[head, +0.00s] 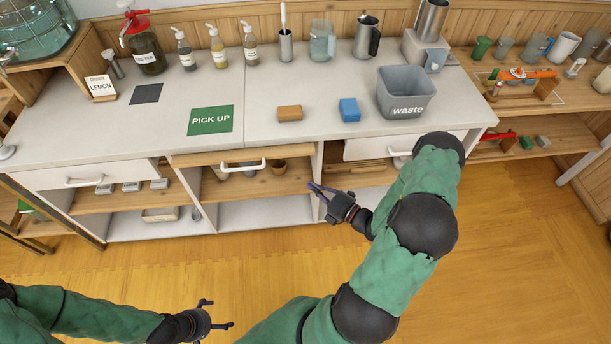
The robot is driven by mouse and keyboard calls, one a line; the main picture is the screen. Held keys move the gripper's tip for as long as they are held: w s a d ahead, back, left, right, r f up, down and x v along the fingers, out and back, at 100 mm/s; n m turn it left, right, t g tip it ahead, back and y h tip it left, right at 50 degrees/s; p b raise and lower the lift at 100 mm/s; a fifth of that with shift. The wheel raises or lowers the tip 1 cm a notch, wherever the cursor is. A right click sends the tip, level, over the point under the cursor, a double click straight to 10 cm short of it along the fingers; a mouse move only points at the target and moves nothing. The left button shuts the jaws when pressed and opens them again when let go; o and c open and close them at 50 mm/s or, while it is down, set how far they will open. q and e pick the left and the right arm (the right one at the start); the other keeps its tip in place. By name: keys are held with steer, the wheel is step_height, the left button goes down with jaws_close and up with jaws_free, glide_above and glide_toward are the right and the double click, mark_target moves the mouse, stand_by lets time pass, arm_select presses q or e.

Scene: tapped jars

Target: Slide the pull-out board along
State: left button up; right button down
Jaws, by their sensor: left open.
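The pull-out board (198,159) looks like the wooden strip just under the counter top, in the middle bay. A white bar handle (243,166) is at its front. My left gripper (218,313) is open and empty, low over the floor in front of the counter and well away from the board. My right gripper (314,190) is in front of the counter, to the right of the handle and a little lower, apart from it. Its fingers are small and seen at an angle, so their gap is unclear.
On the counter are a green PICK UP mat (210,120), an orange-brown block (290,113), a blue block (349,110) and a grey waste bin (403,92). A white drawer (372,148) sits under the counter at right. The wooden floor (520,260) is clear at right.

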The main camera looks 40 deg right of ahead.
mark_target(296, 155)
steer(key=b+x, duration=0.1)
steer(key=x, duration=0.3)
steer(key=d+b+x, duration=0.1)
steer(key=x, duration=0.3)
steer(key=d+b+x, duration=0.1)
steer(key=x, duration=0.3)
steer(key=shift+w+d+f+b, duration=0.1)
steer(key=shift+w+d+b, duration=0.15)
steer(key=shift+w+b, duration=0.1)
steer(key=w+d, duration=0.1)
steer(key=w, duration=0.2)
steer(key=w+d+p, duration=0.1)
steer(key=shift+w+d, duration=0.25)
steer(key=shift+d, duration=0.15)
